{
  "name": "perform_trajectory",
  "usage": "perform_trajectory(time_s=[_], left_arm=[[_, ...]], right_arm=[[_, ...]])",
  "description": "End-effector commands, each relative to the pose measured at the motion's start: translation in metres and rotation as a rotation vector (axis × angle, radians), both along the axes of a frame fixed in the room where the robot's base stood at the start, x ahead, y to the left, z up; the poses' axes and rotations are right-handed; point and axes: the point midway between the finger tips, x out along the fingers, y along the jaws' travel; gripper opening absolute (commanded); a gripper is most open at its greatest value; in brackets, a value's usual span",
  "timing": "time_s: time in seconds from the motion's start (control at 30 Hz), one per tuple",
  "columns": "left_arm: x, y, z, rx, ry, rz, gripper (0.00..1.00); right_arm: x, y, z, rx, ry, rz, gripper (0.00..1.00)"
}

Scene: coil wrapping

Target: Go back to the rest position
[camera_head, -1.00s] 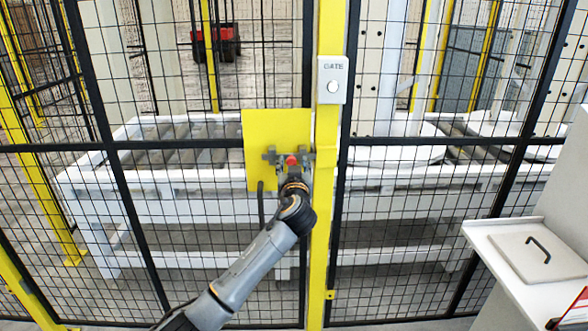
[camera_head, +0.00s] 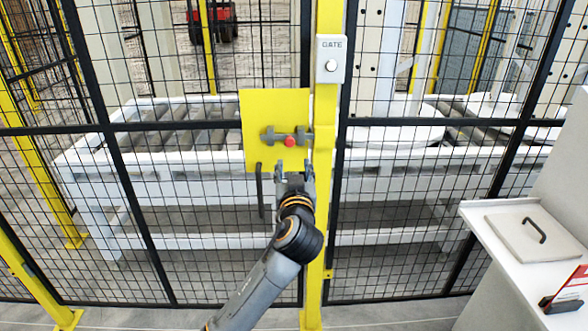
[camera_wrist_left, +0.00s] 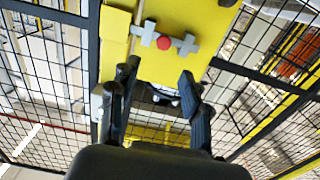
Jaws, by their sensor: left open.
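My left gripper (camera_head: 294,172) is open and empty in the head view, just below a grey latch with a red knob (camera_head: 290,142) on a yellow plate (camera_head: 262,105). The plate is fixed to the mesh fence beside the yellow post. In the left wrist view my left gripper (camera_wrist_left: 160,88) has its two dark fingers spread, with the latch and its red knob (camera_wrist_left: 163,42) beyond them and a visible space between. My right gripper is not in view.
A white box marked GATE (camera_head: 331,59) with a round button sits on the yellow post (camera_head: 325,150). Behind the mesh stands a white roller conveyor (camera_head: 200,190). At right, a white ledge (camera_head: 500,240) carries a flat lid with a black handle (camera_head: 535,230).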

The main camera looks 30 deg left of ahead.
Motion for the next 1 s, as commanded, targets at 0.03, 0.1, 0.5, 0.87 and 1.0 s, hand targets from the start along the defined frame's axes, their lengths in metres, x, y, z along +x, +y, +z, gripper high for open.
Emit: perform_trajectory(time_s=[0.03,0.1,0.5,0.87,1.0], left_arm=[[0.0,0.0,0.0,0.0,0.0,0.0,0.47],[0.0,0.0,0.0,0.0,0.0,0.0,0.47],[0.01,-0.004,-0.042,0.017,0.093,-0.031,0.47],[-0.006,-0.032,-0.301,0.059,0.595,-0.247,0.47],[-0.048,-0.042,-0.399,0.044,0.769,-0.332,0.47]], right_arm=[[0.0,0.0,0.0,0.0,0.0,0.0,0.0],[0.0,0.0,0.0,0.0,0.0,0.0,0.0],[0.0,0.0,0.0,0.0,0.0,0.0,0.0],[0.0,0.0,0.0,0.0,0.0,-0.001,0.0],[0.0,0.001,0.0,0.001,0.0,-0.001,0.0]])
